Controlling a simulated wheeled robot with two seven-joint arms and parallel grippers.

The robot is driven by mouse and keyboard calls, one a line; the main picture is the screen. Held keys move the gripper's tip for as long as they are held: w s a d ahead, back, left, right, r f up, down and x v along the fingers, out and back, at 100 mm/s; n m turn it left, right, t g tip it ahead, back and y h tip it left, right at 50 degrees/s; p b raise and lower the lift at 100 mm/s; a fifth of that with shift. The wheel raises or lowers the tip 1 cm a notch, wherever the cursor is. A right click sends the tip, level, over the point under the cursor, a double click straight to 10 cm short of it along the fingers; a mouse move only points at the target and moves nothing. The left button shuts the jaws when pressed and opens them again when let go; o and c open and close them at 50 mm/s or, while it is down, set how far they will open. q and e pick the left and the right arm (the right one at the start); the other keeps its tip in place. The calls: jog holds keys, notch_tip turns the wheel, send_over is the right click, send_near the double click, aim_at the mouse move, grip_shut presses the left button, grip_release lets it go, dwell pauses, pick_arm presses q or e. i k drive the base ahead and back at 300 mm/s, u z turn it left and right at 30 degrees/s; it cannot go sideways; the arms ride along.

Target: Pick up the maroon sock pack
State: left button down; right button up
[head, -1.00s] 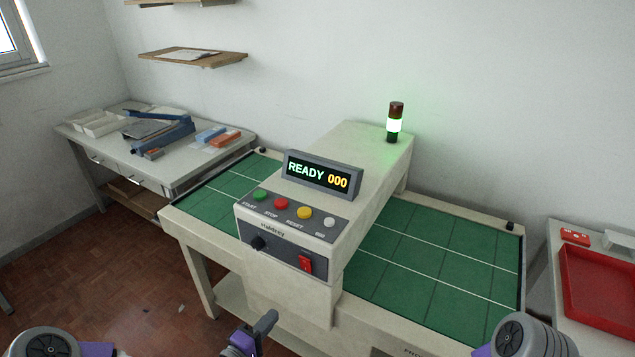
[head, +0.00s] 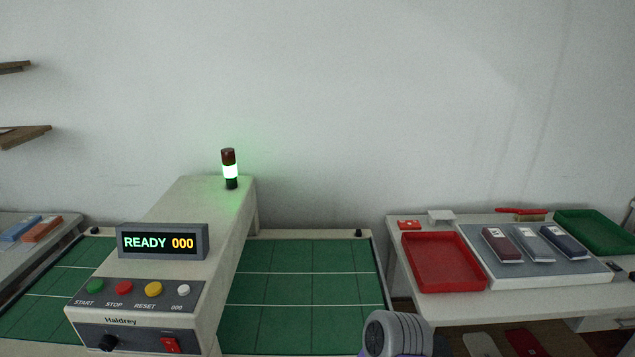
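The maroon sock pack (head: 501,244) lies on a grey board on the table at the right. It is the leftmost of three packs in a row, beside a grey pack (head: 533,243) and a dark navy pack (head: 565,242). Each pack has a small white label. Part of my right arm shows at the bottom, right of the middle, well short of the packs. Neither gripper's fingers show in the current head view.
The grey board (head: 480,275) sits between a red tray (head: 445,288) and a green tray (head: 612,247). The machine with a lit READY 000 display (head: 161,242) and a green-gridded bed (head: 300,297) fills the left and middle. A green-lit signal lamp (head: 230,170) stands on it.

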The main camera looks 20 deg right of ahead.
aim_at(506, 251)
jog(key=z, duration=3.25)
jog(key=i, duration=2.7)
jog(key=u, duration=3.05)
